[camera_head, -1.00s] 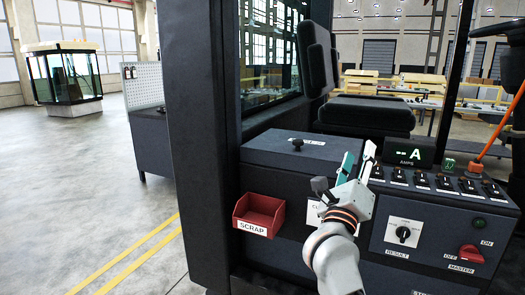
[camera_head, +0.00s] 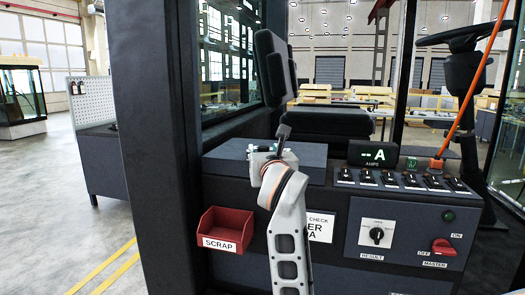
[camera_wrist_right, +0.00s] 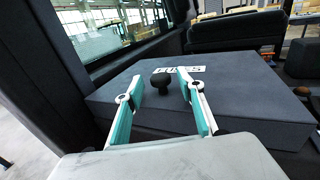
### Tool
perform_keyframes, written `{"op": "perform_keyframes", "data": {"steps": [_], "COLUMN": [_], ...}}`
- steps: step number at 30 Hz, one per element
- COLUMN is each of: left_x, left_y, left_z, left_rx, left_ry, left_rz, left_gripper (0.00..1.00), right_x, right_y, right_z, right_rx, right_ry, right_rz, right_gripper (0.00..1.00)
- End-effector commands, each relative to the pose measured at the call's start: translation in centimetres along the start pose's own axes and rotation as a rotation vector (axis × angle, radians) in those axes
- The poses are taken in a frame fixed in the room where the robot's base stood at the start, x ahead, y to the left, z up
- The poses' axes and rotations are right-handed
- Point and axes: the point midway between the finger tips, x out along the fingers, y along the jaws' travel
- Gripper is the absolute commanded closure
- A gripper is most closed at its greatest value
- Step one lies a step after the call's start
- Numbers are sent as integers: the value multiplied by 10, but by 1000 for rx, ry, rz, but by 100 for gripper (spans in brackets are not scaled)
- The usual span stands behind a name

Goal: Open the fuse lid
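The fuse lid (camera_head: 310,157) is a dark flat cover on top of the console's left part, and it lies closed. In the right wrist view the lid (camera_wrist_right: 240,112) has a white label, partly hidden, and a black round knob (camera_wrist_right: 161,79). My right gripper (camera_wrist_right: 166,95) is open, with its teal-padded fingers on either side of the knob and slightly short of it. In the head view my right gripper (camera_head: 272,150) is over the lid, and my arm hides the knob. My left gripper is not in view.
A red scrap bin (camera_head: 226,229) hangs on the console front, left of my arm. A row of switches (camera_head: 400,179) and an amps display (camera_head: 373,154) stand to the right. A black seat (camera_head: 335,122) is behind the lid, and a dark post (camera_head: 157,140) stands left.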

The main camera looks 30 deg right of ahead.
Motion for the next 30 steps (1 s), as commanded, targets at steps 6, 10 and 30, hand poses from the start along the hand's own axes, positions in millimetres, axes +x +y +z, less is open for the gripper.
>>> {"op": "perform_keyframes", "data": {"steps": [6,10,30], "left_x": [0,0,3], "left_y": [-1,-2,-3], "left_z": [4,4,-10], "left_rx": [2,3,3], "left_ry": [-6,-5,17], "left_rz": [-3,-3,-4], "left_gripper": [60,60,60], "right_x": [22,26,30], "right_y": [0,0,1], "right_z": [0,0,5], "right_rx": [0,0,5], "right_ry": [-1,-1,7], "right_rz": [-1,-1,-1], "right_gripper": [62,62,100]}}
